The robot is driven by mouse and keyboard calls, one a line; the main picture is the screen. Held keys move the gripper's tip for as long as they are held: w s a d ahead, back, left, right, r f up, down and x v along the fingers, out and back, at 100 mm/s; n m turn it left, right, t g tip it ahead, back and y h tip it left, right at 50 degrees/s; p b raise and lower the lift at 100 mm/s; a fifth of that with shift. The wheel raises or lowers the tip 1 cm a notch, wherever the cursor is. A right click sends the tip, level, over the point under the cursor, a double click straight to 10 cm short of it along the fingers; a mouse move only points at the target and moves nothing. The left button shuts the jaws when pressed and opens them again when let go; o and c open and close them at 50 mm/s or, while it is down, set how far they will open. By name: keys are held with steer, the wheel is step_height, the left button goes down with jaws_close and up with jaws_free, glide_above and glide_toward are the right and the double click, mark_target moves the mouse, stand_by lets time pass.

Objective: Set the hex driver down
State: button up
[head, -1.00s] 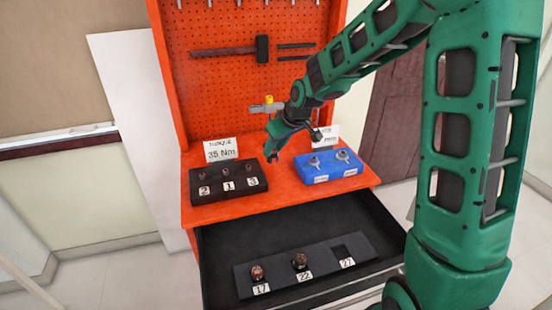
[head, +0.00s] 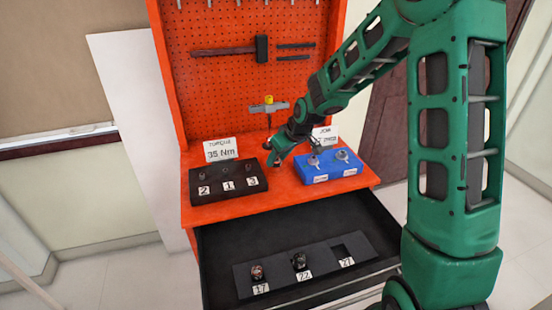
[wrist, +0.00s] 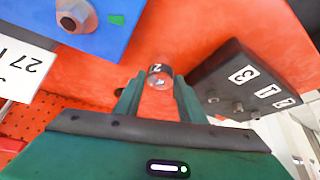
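My gripper (wrist: 160,92) is low over the orange bench top, between the dark block and the blue block.
The dark block (head: 222,188), labelled 2, 1, 3, stands left and the blue block (head: 330,170) with two bolts right. The open drawer (head: 225,240) below holds sockets 17 and 22; slot 27 is empty.

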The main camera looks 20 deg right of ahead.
steer(key=shift+o, duration=0.9)
steer(key=shift+r, duration=0.2)
steer(key=v, duration=1.1)
steer(key=shift+s+r, duration=0.2)
steer(key=shift+r, duration=0.15)
steer(key=shift+d, duration=0.1)
